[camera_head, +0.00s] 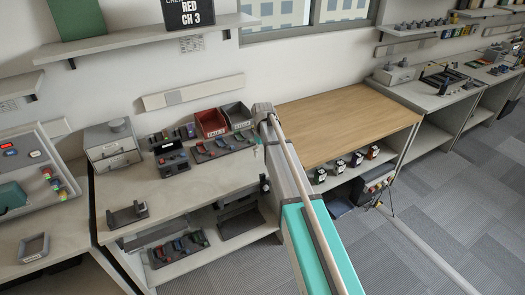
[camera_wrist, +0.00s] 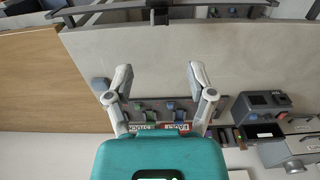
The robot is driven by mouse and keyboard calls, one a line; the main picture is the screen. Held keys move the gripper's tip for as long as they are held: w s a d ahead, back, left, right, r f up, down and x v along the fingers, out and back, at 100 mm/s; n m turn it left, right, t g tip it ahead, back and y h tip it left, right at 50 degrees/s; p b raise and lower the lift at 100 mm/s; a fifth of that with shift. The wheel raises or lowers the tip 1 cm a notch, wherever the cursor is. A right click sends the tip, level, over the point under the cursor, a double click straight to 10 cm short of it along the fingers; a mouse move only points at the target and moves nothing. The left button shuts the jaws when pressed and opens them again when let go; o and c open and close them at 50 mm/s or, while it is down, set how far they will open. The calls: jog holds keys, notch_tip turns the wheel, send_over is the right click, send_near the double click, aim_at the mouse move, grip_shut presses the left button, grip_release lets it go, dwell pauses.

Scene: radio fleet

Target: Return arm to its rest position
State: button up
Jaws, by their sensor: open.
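My gripper (camera_wrist: 160,75) shows in the wrist view with its two pale fingers spread wide and nothing between them. The picture there is upside down, and the fingers are over the grey workbench (camera_wrist: 200,45). In the head view my arm reaches from the bottom edge up to the right end of the same workbench (camera_head: 200,185). The fingers are mostly hidden behind the arm in that view. A tray of small coloured devices (camera_head: 222,147) lies on the bench left of the arm's end. It also shows beyond the fingers in the wrist view (camera_wrist: 152,106).
A red bin (camera_head: 211,122) and a grey bin (camera_head: 237,115) stand behind the tray. A dark boxy device (camera_head: 172,160) and a small stand (camera_head: 127,215) are further left. A bare wooden tabletop (camera_head: 345,115) lies right of the arm. A wall shelf (camera_head: 145,42) hangs above.

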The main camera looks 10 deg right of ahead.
jog(key=shift+s, duration=0.1)
jog(key=s+m, duration=0.3)
jog(key=s, duration=2.6)
jog(key=shift+m, duration=0.3)
jog(key=shift+d, duration=0.1)
jog(key=shift+c, duration=1)
